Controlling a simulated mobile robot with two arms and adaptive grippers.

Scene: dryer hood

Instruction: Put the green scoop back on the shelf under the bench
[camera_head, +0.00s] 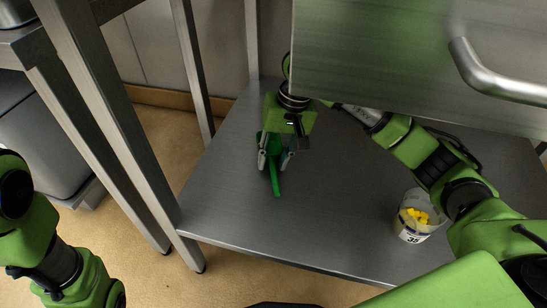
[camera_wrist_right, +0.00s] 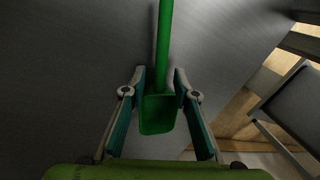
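The green scoop (camera_head: 276,180) is on the grey metal shelf (camera_head: 330,215) under the bench, handle pointing to the front of the shelf in the head view. My right gripper (camera_head: 275,162) is low over the shelf, its two fingers apart on either side of the scoop. The right wrist view shows the scoop's bowl (camera_wrist_right: 158,115) between the open fingers, with the handle running on past the fingertips. The scoop seems to lie on the shelf surface; contact under it is hidden. My left arm shows at the lower left, its gripper outside the picture.
A clear tub with yellow pieces (camera_head: 416,217) stands on the shelf at the right, close to my right arm. A metal hood with a handle (camera_head: 495,78) covers the upper right. Bench legs (camera_head: 110,120) stand at the left. The shelf's front middle is clear.

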